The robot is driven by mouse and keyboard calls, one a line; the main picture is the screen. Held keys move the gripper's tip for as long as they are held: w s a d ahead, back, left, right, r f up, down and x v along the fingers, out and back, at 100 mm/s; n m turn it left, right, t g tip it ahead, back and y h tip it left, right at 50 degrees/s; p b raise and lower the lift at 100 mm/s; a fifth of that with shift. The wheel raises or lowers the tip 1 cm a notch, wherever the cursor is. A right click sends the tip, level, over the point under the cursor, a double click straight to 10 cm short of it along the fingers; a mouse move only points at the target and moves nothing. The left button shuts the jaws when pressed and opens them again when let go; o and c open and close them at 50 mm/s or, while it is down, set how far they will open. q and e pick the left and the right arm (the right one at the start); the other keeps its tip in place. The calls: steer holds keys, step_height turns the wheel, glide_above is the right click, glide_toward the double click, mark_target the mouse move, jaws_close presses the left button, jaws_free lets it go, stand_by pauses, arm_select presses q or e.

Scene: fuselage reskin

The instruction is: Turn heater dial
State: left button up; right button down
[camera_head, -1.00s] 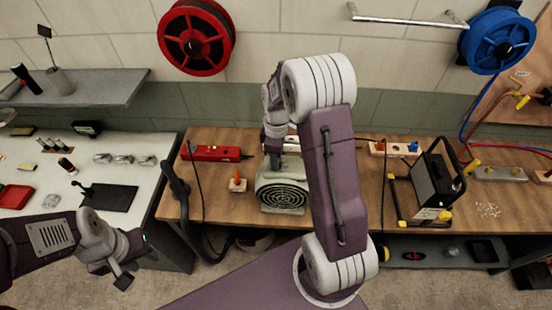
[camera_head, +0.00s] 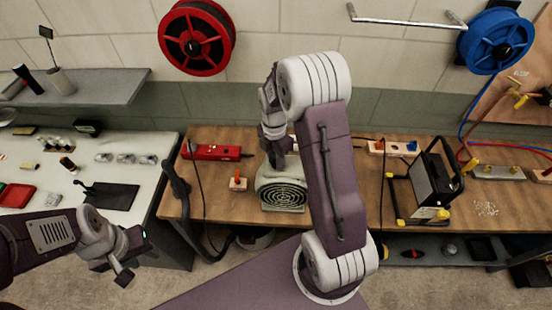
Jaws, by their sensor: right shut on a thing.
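The heater (camera_head: 284,197) is a pale grey unit with a round dark grille, standing on the wooden bench. My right gripper (camera_head: 277,160) points down at the top of the heater. Its fingers are shut at the place of the dial, and the dial itself is hidden behind the gripper and wrist. My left gripper (camera_head: 122,268) hangs low on the left, in front of the benches and away from the heater. It looks empty, and its finger gap is too small to make out.
A red tool (camera_head: 217,152) and a small block with an orange part (camera_head: 238,181) lie left of the heater on the wooden bench (camera_head: 340,220). A black work lamp (camera_head: 435,180) with yellow feet stands to the right. A white bench (camera_head: 60,180) is on the left.

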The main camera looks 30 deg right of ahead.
steer(key=shift+n, duration=1)
steer(key=c, duration=1.1)
jaws_free()
steer(key=shift+c, duration=0.2)
steer(key=shift+r, duration=0.25)
step_height(320, 180, up, 9)
steer(key=b, duration=0.2)
steer(key=shift+w+a+f, duration=0.15)
steer(key=shift+f, duration=0.05)
